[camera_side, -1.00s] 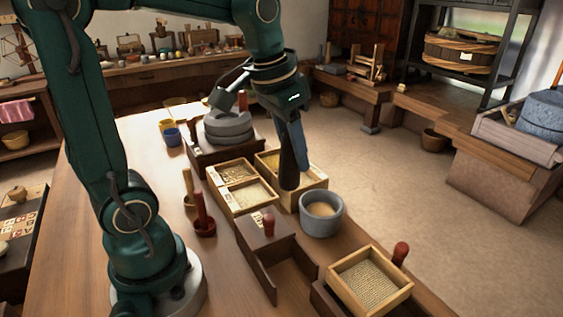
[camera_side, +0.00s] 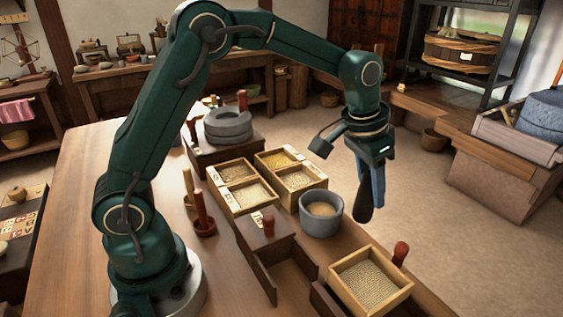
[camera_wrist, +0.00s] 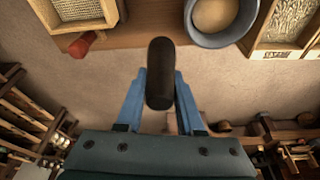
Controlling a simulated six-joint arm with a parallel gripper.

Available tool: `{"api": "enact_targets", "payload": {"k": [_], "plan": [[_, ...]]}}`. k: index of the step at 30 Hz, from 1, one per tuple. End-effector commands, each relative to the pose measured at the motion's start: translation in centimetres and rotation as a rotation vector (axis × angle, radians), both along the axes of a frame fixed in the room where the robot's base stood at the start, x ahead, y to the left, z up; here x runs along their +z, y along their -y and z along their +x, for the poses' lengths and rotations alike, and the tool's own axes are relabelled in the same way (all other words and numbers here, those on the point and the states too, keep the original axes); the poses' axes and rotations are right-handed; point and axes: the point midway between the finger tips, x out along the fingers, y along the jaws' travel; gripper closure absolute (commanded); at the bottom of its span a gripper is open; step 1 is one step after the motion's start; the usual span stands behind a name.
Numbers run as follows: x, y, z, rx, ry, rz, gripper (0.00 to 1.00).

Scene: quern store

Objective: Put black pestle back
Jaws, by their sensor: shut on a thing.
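The black pestle (camera_side: 364,202) hangs upright in my gripper (camera_side: 372,180), which is shut on it. It is to the right of the grey bowl (camera_side: 321,221), out past the table's right edge and over the floor. In the wrist view the pestle (camera_wrist: 160,75) stands between the two blue fingers of my gripper (camera_wrist: 160,95). The grey bowl also shows in the wrist view (camera_wrist: 190,30), apart from the pestle, with pale grain in it.
Divided wooden grain boxes (camera_side: 240,208) stand left of the bowl. Pestles stand in small pots (camera_side: 205,229) at left. A stone quern (camera_side: 228,133) is behind.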

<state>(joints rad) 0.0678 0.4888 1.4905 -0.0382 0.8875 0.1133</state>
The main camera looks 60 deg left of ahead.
Motion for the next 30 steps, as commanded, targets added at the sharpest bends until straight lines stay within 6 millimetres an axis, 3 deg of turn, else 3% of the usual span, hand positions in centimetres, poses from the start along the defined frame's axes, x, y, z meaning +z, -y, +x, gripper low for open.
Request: {"api": "enact_targets", "payload": {"k": [3,15,28,29,30], "plan": [[-2.0,0.0,-0.1,0.001,-0.003,0.0,1.0],[-6.3,-0.1,-0.1,0.001,-0.001,0.0,1.0],[-6.8,-0.1,0.0,0.001,0.002,-0.001,1.0],[-6.8,-0.1,0.0,0.001,0.002,-0.001,0.52],[-6.8,-0.1,0.0,0.001,0.003,-0.001,0.37]]}}
